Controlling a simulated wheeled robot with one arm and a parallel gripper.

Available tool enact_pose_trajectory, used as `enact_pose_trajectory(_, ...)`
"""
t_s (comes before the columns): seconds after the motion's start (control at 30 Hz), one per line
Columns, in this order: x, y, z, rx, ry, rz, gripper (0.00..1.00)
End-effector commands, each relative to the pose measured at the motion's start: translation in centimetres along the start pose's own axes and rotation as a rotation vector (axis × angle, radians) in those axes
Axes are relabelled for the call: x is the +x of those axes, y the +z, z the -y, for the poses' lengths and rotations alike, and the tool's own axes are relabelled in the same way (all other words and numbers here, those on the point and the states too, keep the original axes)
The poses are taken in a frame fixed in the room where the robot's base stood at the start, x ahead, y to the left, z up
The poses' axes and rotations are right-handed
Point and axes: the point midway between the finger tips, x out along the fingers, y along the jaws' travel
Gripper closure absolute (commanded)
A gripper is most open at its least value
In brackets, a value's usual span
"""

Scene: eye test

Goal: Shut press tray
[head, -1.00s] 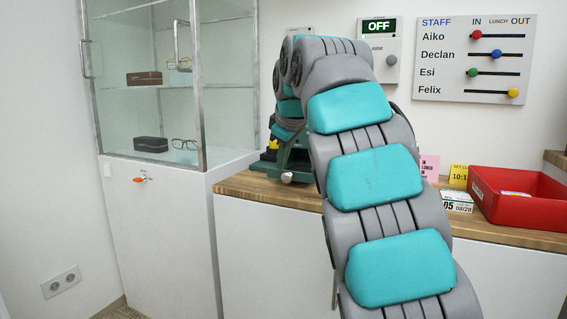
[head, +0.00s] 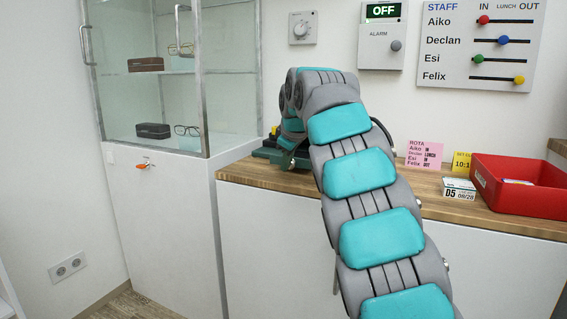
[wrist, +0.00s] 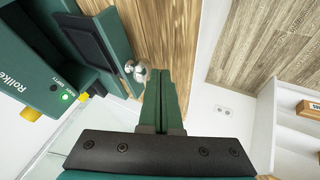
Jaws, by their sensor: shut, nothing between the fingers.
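The green press (wrist: 35,75), with lettering beginning "Rollke" and a lit green light, stands on the wooden counter. In the head view its green base (head: 270,157) shows at the counter's left end, mostly hidden behind my arm. In the wrist view, a green tray with a dark inset (wrist: 88,42) sticks out from the press body. A silver knob (wrist: 136,70) is at its front end. My gripper (wrist: 168,80) is shut and empty, with its green fingers just right of the knob. I cannot tell whether they touch it. The gripper is hidden in the head view.
A glass cabinet (head: 160,100) stands left of the counter (head: 445,206). A red bin (head: 520,186), a date card (head: 459,189) and a pink rota note (head: 424,154) are at the counter's right. Wooden floor (wrist: 262,45) shows in the wrist view.

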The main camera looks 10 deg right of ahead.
Motion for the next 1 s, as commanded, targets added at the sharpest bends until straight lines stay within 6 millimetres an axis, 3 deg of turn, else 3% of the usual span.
enact_pose_trajectory(0.57, 0.1, -0.1, -0.7, -0.001, 0.002, -0.002, 1.0)
enact_pose_trajectory(1.0, 2.5, -0.3, -5.3, -0.001, -0.001, -0.003, 1.0)
